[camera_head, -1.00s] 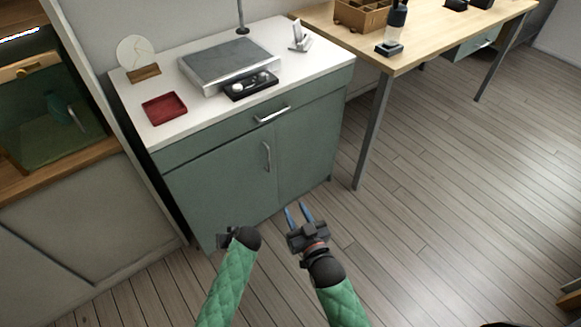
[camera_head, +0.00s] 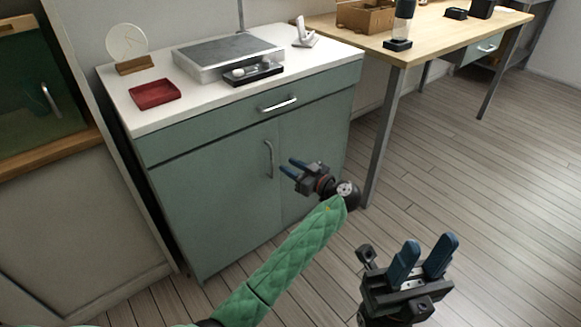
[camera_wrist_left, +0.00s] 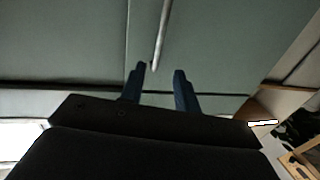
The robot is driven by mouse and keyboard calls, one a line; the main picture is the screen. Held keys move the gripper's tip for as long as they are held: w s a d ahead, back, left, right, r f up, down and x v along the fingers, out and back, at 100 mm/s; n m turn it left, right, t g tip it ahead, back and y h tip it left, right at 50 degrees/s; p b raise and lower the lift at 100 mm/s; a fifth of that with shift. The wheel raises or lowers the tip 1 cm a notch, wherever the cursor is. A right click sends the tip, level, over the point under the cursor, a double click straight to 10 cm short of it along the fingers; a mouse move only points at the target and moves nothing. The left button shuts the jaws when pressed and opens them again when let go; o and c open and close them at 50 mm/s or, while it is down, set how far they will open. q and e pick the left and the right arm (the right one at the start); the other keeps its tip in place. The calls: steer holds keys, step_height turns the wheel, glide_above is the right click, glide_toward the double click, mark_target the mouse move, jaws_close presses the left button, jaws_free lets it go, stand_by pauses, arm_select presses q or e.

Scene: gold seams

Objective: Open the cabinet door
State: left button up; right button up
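The green cabinet (camera_head: 215,200) has two doors, both closed, below a closed drawer. A vertical metal door handle (camera_head: 268,158) is on the left door near the middle seam. It also shows in the left wrist view (camera_wrist_left: 161,38), its near end lined up between my fingers. My left gripper (camera_head: 290,165) is open, its blue fingers pointing at the handle from just right of it; I see no grip on it. In the left wrist view my left gripper (camera_wrist_left: 158,76) is apart and empty. My right gripper (camera_head: 431,242) is open and empty, over the floor at lower right.
The white cabinet top (camera_head: 215,90) holds a red tray (camera_head: 155,94), a grey metal box (camera_head: 228,55) and a black tray (camera_head: 253,74). A horizontal drawer handle (camera_head: 279,103) sits above the doors. A wooden table (camera_head: 440,45) with a metal leg (camera_head: 383,140) stands at right.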

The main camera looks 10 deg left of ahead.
mark_target(275, 156)
arm_select(q)
steer(key=x, duration=0.5)
steer(key=b+x, duration=0.1)
steer(key=x, duration=0.1)
steer(key=shift+w+a+r, duration=0.1)
steer(key=shift+w+r, duration=0.15)
steer(key=shift+r, duration=0.05)
jaws_close()
